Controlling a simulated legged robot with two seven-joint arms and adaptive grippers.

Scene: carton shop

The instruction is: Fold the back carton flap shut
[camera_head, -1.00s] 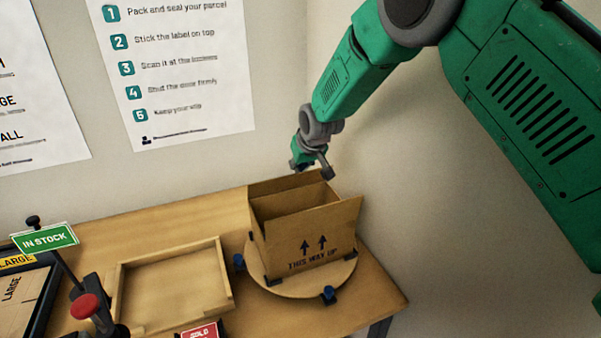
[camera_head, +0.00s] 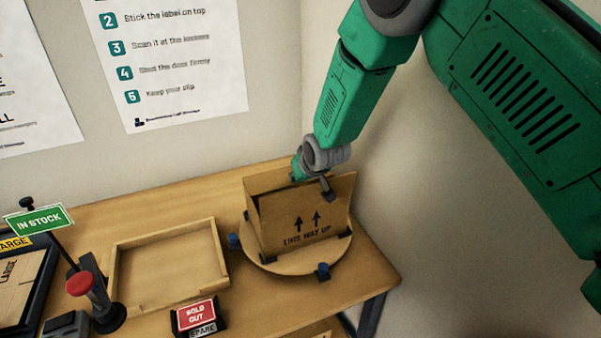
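The open cardboard carton (camera_head: 300,223) stands upright on a round wooden turntable (camera_head: 285,264), with its "THIS WAY UP" face towards me. Its near flap rises in line with that face and hides most of the opening. The back flap (camera_head: 266,181) shows as a strip behind the near flap's top edge and seems to lean inward; its exact angle is hard to tell. My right gripper (camera_head: 318,184) is over the carton's top, at the back flap's right part, with a dark finger in front of the near flap's upper edge. Contact is unclear. My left gripper is out of view.
A shallow wooden tray (camera_head: 168,270) lies left of the turntable. Blue-knobbed clamps (camera_head: 323,271) sit at the turntable's rim. A red "SOLD OUT" sign (camera_head: 196,315), a red button (camera_head: 80,284) and an "IN STOCK" sign (camera_head: 40,221) stand further left. A wall is close behind.

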